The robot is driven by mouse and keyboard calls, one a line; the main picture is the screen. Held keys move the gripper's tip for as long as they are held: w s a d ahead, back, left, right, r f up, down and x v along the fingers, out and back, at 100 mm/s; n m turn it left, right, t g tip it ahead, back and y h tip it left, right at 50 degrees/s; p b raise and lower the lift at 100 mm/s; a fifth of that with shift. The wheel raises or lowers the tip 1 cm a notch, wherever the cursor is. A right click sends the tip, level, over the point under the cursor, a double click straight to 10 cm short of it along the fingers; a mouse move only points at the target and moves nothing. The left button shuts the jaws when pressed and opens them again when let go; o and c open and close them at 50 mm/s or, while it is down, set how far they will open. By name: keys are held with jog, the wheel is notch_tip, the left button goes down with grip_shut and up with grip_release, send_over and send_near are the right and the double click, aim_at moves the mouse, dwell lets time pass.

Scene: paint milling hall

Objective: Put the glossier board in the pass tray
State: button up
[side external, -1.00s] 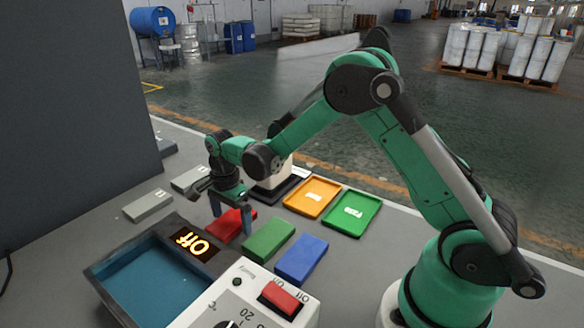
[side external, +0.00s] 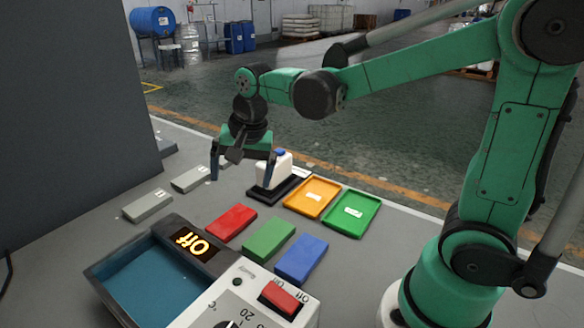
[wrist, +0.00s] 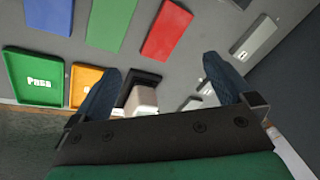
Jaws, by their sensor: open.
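Three flat boards lie in a row on the grey bench: red (side external: 231,222), green (side external: 269,240) and blue (side external: 301,259). They also show in the wrist view as red (wrist: 166,32), green (wrist: 110,22) and blue (wrist: 53,12). I cannot tell surely which is glossiest. The green pass tray (side external: 366,224), marked "Pass" in the wrist view (wrist: 20,66), looks empty, with only a label inside. My gripper (side external: 242,172) is open and empty, raised above the bench behind the red board. Its fingers (wrist: 162,68) are apart in the wrist view.
An orange tray (side external: 318,188) lies left of the pass tray. A white jug with a blue cap (side external: 272,172) stands on a black base, close to my gripper. Grey blocks (side external: 147,206) lie at the left. A blue basin (side external: 157,286) with an "Off" display fills the front.

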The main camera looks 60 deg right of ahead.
jog(key=s+n+t, duration=0.4)
jog(key=s+n, duration=0.4)
jog(key=n, duration=0.2)
jog(key=shift+a+r, duration=0.3)
jog(key=shift+r, duration=0.1)
jog(key=shift+s, duration=0.1)
